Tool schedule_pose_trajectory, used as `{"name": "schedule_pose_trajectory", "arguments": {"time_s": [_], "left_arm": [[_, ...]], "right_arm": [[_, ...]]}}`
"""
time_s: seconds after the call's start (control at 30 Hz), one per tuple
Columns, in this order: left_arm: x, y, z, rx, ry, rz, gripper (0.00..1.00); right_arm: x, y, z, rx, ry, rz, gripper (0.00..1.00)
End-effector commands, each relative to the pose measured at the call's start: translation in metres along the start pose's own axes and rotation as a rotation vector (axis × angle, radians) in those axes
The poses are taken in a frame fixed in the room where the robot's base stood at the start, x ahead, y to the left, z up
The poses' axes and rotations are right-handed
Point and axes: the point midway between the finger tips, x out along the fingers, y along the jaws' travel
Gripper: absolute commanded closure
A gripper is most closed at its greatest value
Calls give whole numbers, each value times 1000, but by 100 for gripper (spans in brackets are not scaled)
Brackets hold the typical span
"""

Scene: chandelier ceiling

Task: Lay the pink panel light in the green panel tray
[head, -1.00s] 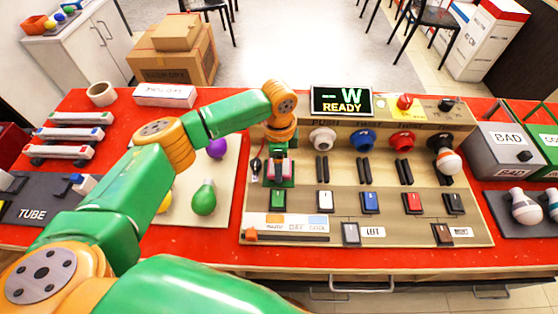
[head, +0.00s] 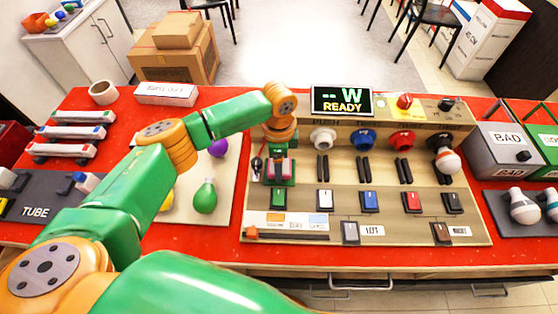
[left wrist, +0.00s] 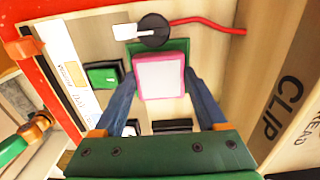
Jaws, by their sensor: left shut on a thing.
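The pink panel light (left wrist: 160,77), a square with a pink rim and a pale face, is between the two fingers of my left gripper (left wrist: 160,88) in the left wrist view. The fingers are shut on its sides. The green panel tray (left wrist: 178,46) shows behind and around the light's far edge. In the head view, my left gripper (head: 280,170) is over the tray at the board's left end, with pink showing at its fingers. Whether the light rests on the tray floor or is just above it, I cannot tell. My right gripper is not in view.
A dark round clip with a white tab (left wrist: 154,30) and a red wire (left wrist: 208,20) lie beside the tray. A green switch (head: 278,198) is in front of it. Sockets and switches fill the board to the right. The display (head: 341,100) reads "-- W READY".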

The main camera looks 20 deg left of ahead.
Motion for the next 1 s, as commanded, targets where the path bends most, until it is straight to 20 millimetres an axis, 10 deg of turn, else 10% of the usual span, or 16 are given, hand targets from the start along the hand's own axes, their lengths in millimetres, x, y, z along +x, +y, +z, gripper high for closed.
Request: {"name": "schedule_pose_trajectory", "arguments": {"time_s": [0.4,0.43,0.5,0.77,1.0], "left_arm": [[7,0,0,0,0,0,82],[7,0,0,0,0,0,21],[7,0,0,0,0,0,2],[4,0,0,0,1,0,0],[-43,0,-1,1,2,-4,0]], "right_arm": [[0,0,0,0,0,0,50],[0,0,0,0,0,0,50],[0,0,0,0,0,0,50],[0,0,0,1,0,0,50],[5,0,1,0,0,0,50]]}}
